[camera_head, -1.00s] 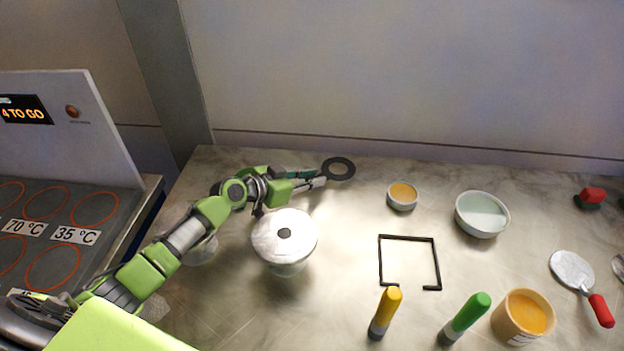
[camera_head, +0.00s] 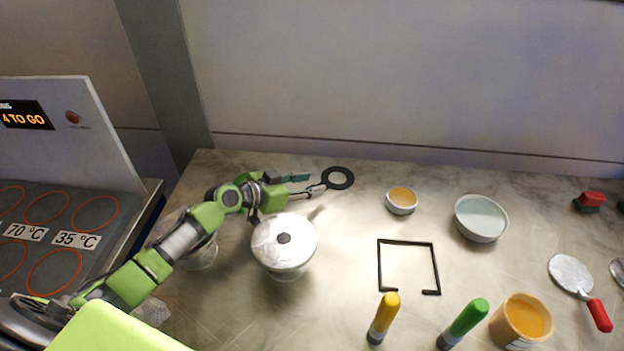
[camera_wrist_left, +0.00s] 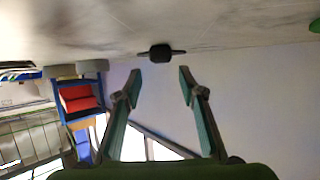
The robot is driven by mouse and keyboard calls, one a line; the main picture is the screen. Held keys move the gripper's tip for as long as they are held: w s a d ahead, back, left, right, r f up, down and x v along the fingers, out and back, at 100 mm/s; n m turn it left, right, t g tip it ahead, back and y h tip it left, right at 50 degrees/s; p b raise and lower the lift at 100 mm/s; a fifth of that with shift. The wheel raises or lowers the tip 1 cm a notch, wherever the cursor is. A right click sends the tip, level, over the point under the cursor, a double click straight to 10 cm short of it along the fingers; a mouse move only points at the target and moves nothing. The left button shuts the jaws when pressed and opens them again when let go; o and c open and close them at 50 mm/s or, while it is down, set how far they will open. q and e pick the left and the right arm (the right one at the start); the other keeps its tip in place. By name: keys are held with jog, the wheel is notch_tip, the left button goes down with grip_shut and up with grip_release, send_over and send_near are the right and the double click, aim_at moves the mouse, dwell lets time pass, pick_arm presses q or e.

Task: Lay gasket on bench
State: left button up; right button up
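The gasket (camera_head: 351,179) is a dark flat ring near the back of the bench (camera_head: 335,225), just right of my left gripper (camera_head: 316,182). In the left wrist view the gasket (camera_wrist_left: 160,53) shows nearly edge-on, beyond the fingertips and close against the bench surface. My left gripper (camera_wrist_left: 160,78) is open there, its two teal fingers spread with a gap between them and nothing held. In the head view one finger reaches close to the gasket's left edge; I cannot tell whether they touch. My right gripper is not in view.
A lidded vessel (camera_head: 284,245) stands just below my left forearm, and a clear vessel (camera_head: 203,256) is partly behind it. Bare bench surrounds the gasket's right side.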

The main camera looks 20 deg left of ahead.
pick_arm(q)
jog(key=b+v, duration=0.1)
jog(key=v, duration=0.4)
jog(key=shift+s+a+r, duration=0.2)
jog(key=shift+s, duration=0.05)
jog(key=shift+s+a+r, duration=0.15)
jog(key=shift+r, duration=0.15)
